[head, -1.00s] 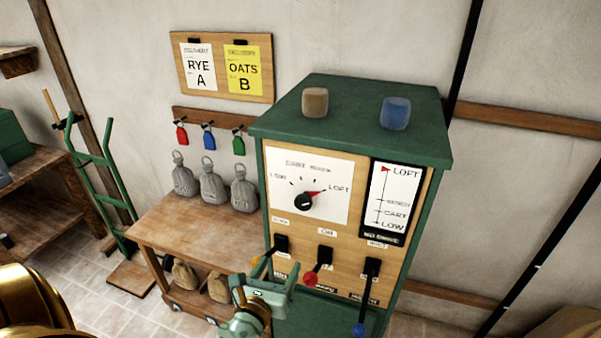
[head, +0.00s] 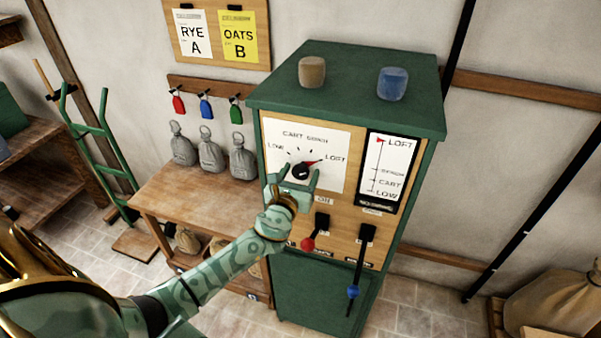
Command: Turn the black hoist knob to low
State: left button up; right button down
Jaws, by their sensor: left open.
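The black hoist knob (head: 301,171) sits on the white dial plate (head: 326,143) on the front of the green cabinet (head: 350,78). Its red pointer is turned up and right, toward the LOFT mark. The LOW mark is at the dial's left. My left gripper (head: 294,182) is open just below and in front of the knob, its fingers to either side of it. I cannot tell whether they touch it. The gauge (head: 388,173) right of the dial has its red marker at LOFT. My right gripper is not in view.
Below the dial are a red-knobbed lever (head: 314,236) and a blue-knobbed lever (head: 356,265). A wooden bench (head: 167,198) with several grey weights stands left of the cabinet. A brown block (head: 312,72) and a blue block (head: 392,84) sit on top. A sack (head: 560,302) is at lower right.

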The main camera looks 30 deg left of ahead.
pick_arm(q)
jog(key=shift+w, duration=0.35)
jog(key=c, duration=1)
jog(key=shift+o, duration=0.2)
